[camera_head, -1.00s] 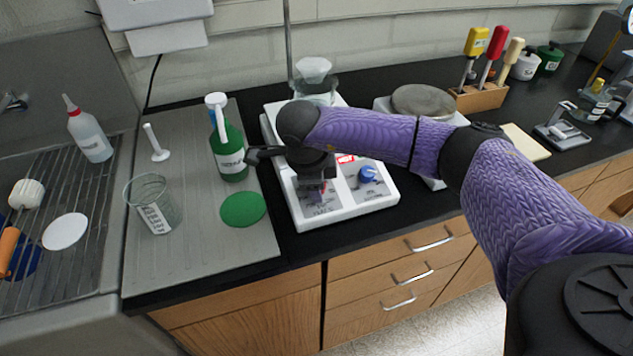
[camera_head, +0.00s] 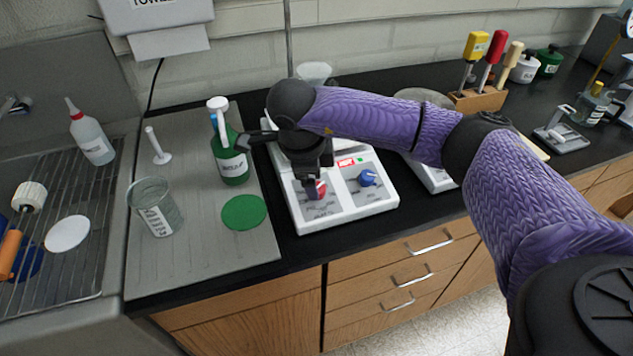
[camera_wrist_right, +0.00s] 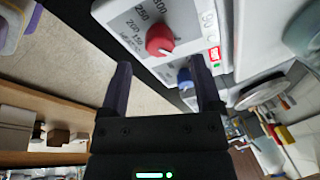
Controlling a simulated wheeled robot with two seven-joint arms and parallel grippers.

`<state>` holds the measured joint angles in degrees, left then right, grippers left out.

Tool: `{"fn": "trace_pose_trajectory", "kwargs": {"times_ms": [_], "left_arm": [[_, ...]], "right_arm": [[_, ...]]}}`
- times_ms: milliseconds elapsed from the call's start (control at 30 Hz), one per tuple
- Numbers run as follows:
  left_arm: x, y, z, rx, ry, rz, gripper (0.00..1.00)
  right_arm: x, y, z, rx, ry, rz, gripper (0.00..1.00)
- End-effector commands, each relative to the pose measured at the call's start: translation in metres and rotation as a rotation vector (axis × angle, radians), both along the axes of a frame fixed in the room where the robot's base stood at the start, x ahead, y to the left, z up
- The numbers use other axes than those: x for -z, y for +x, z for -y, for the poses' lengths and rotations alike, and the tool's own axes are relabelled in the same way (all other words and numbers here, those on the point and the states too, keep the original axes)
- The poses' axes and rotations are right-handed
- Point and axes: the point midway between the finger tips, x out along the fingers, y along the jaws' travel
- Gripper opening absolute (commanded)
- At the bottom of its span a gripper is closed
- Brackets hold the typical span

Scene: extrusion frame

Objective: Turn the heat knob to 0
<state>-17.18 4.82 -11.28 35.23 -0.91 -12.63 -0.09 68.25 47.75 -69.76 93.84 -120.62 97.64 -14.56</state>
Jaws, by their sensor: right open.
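The white hot plate (camera_head: 340,213) stands on the black bench. The red knob (camera_head: 318,190) is on the left of its front panel, beside the gripper's dark fingers. In the right wrist view the red knob (camera_wrist_right: 160,40) has a dial of numbers such as 150, 200, 250 and 300 around it; its exact setting is hard to read. My right gripper (camera_wrist_right: 160,70) is open and empty, with the red knob beyond its fingertips and apart from them. In the head view this gripper (camera_head: 312,182) hangs over the front panel. My left gripper is not in view.
A blue knob (camera_head: 367,177) sits right of the red one, below a lit red display (camera_head: 346,162). A green-filled bottle (camera_head: 231,165) stands close to the left of my wrist. A beaker (camera_head: 156,210) and green disc (camera_head: 244,212) are on the grey mat.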

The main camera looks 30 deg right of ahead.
Motion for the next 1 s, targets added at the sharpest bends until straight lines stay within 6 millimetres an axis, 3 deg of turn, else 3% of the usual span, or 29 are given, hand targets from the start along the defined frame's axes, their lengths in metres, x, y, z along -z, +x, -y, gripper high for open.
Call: {"fn": "trace_pose_trajectory", "kwargs": {"times_ms": [100, 233, 700, 767, 867, 933, 1000], "left_arm": [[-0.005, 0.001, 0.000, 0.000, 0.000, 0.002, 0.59], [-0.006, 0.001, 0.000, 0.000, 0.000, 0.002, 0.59], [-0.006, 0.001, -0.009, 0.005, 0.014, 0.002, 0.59], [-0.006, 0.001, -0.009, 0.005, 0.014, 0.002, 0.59], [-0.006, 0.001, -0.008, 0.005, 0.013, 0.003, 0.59], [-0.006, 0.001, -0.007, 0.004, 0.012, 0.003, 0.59], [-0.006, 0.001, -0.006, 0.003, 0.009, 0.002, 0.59]], "right_arm": [[-0.029, -0.003, -0.007, -0.001, -0.001, 0.004, 0.82], [-0.046, -0.005, -0.011, 0.001, 0.000, 0.001, 0.82], [-0.049, -0.006, -0.013, 0.000, 0.001, -0.002, 0.82], [-0.046, -0.007, -0.020, -0.015, 0.032, -0.002, 0.82], [-0.025, -0.013, -0.071, -0.103, 0.251, -0.009, 0.82], [-0.013, -0.030, -0.136, -0.169, 0.556, -0.027, 0.82], [-0.023, -0.055, -0.208, -0.176, 0.948, -0.058, 0.82]]}}
